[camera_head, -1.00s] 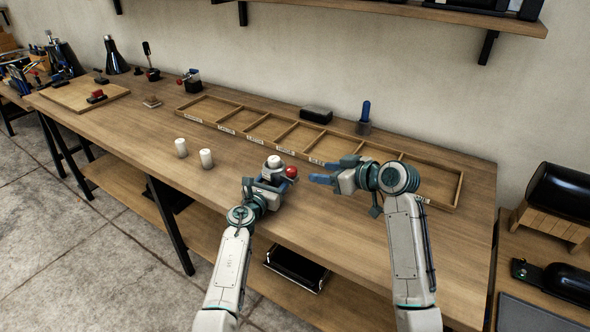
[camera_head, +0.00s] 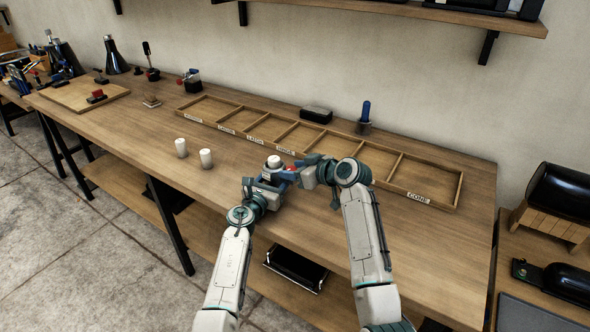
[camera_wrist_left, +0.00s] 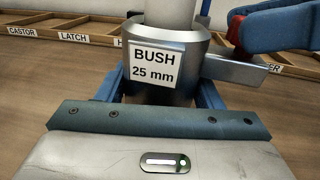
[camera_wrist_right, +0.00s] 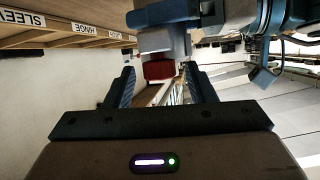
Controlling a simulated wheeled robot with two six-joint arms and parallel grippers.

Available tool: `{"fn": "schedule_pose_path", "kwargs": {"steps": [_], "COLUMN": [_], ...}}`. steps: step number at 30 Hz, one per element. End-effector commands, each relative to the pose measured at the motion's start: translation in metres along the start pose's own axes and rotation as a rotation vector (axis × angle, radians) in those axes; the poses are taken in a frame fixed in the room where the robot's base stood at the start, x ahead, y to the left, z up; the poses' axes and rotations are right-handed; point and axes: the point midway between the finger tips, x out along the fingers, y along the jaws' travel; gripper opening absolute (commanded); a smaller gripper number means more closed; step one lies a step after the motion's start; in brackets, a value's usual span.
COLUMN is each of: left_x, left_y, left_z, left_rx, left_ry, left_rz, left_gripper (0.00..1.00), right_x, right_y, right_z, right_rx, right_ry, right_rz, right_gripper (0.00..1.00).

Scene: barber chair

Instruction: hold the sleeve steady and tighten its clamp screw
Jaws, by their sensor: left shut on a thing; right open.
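The sleeve is a grey metal collar marked "BUSH 25 mm" (camera_wrist_left: 178,88) around a pale upright post, which also shows in the head view (camera_head: 274,162). A metal lug (camera_wrist_left: 230,72) sticks out from its right side. My left gripper (camera_head: 265,184) is shut on the sleeve, a blue finger on each side. The red clamp screw head (camera_wrist_right: 159,70) lies between the fingers of my right gripper (camera_head: 294,175), which is open. In the left wrist view a right finger (camera_wrist_left: 285,27) partly hides the red head (camera_wrist_left: 234,30). Contact with the screw cannot be told.
A long labelled wooden tray (camera_head: 433,203) lies behind the grippers. Two white cylinders (camera_head: 181,148) (camera_head: 206,158) stand to the left. A black block (camera_head: 316,114) and a blue-handled tool (camera_head: 366,112) stand behind the tray. The bench between cylinders and front edge is clear.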

Motion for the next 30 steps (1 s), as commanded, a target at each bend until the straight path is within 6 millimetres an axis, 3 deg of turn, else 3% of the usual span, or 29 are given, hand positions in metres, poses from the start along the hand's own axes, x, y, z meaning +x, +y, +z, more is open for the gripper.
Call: {"fn": "schedule_pose_path", "kwargs": {"steps": [1, 7, 8, 30], "left_x": [-0.0001, -0.0001, -0.0001, -0.0001], "left_y": [-0.0001, -0.0001, -0.0001, -0.0001], "left_z": [-0.0005, -0.0005, -0.0005, -0.0004], "left_rx": [-0.001, -0.001, -0.001, -0.001], "left_ry": [0.001, 0.001, 0.001, 0.000], "left_rz": [0.000, 0.000, 0.000, 0.000], "left_gripper": [0.28, 0.28, 0.28, 0.28], "right_x": [-0.0001, -0.0003, -0.0003, 0.0000], "right_y": [0.0000, 0.0001, 0.0001, -0.0033], "right_z": [0.0000, 0.0000, 0.0000, 0.0001], "right_rx": [0.000, 0.000, 0.000, 0.101], "right_ry": [0.000, 0.000, 0.000, 0.009], "right_rz": [0.000, 0.000, 0.000, 0.244], "right_gripper": [0.46, 0.07, 0.05, 0.05]}}
